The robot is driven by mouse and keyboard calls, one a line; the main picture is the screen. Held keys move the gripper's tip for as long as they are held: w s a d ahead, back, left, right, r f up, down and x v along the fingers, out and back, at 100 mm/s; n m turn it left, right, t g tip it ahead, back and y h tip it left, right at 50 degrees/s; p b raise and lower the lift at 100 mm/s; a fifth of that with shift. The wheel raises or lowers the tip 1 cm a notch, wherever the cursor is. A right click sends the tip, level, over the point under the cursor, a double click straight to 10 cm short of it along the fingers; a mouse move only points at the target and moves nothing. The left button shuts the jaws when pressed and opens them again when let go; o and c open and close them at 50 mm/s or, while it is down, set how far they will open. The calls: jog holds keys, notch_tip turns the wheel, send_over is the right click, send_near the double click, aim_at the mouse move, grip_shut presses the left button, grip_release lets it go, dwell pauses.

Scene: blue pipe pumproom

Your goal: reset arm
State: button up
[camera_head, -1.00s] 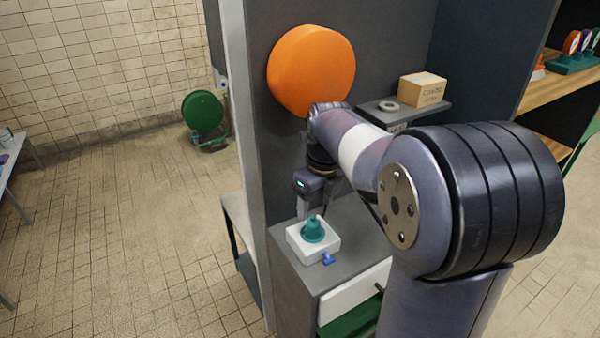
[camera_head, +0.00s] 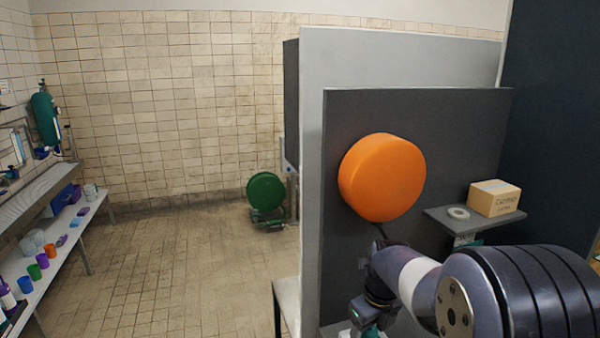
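My arm reaches in from the lower right of the head view, in front of a dark grey panel. Its wrist bends downward near the bottom edge. The fingertips of my gripper are below the picture, so I cannot see whether they hold anything. A large orange disc (camera_head: 382,177) is mounted on the panel, just above my wrist.
A small shelf (camera_head: 475,222) right of the disc holds a cardboard box (camera_head: 494,198) and a pale ring (camera_head: 458,213). A green round device (camera_head: 266,192) stands by the tiled wall. A bench at left carries several cups. The tiled floor (camera_head: 170,270) between is clear.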

jog(key=r, duration=0.6)
jog(key=shift+s+d+r, duration=0.2)
jog(key=shift+s+r, duration=0.1)
jog(key=shift+s, duration=0.05)
jog(key=shift+s+f, duration=0.1)
jog(key=shift+f, duration=0.2)
jog(key=f, duration=0.6)
jog(key=shift+w+a+f, duration=0.25)
jog(key=shift+w+f, duration=0.1)
jog(key=shift+w+r, duration=0.2)
jog(key=shift+r, duration=0.55)
jog(key=shift+s+f+b, duration=0.1)
jog(key=shift+f+b, duration=0.2)
jog(key=shift+b, duration=0.3)
notch_tip(320, 180, up, 6)
jog(key=p, duration=0.5)
jog(key=shift+f, duration=0.1)
